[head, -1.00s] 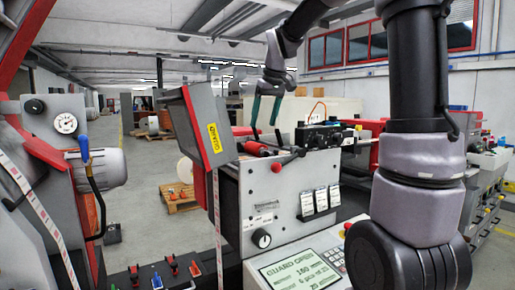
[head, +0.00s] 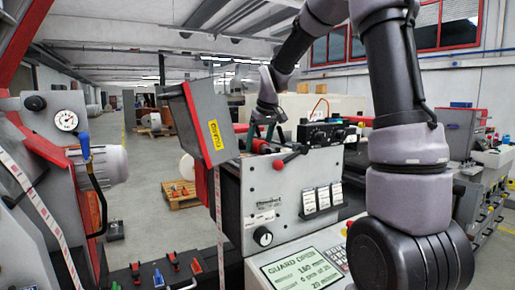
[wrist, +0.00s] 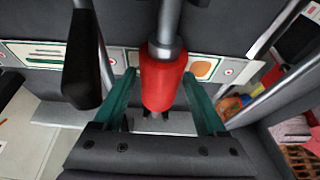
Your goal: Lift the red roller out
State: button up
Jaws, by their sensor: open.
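The red roller (wrist: 165,82) sits on a grey metal shaft in the wrist view. In the head view a small part of the red roller (head: 262,147) shows on top of the grey machine block. My gripper (wrist: 159,75) is open, with one teal finger on each side of the roller. Gaps show between the fingers and the roller, so it is not gripped. In the head view my gripper (head: 263,134) reaches down over the roller from behind, and its fingers partly hide it.
A black handle (wrist: 82,60) stands close to the left finger. The raised grey guard (head: 200,120) is left of my gripper, and a red-knobbed lever (head: 279,164) is in front. A black box with knobs (head: 322,133) stands to the right. The display (head: 300,270) reads "GUARD OPEN".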

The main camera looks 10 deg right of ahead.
grip_shut()
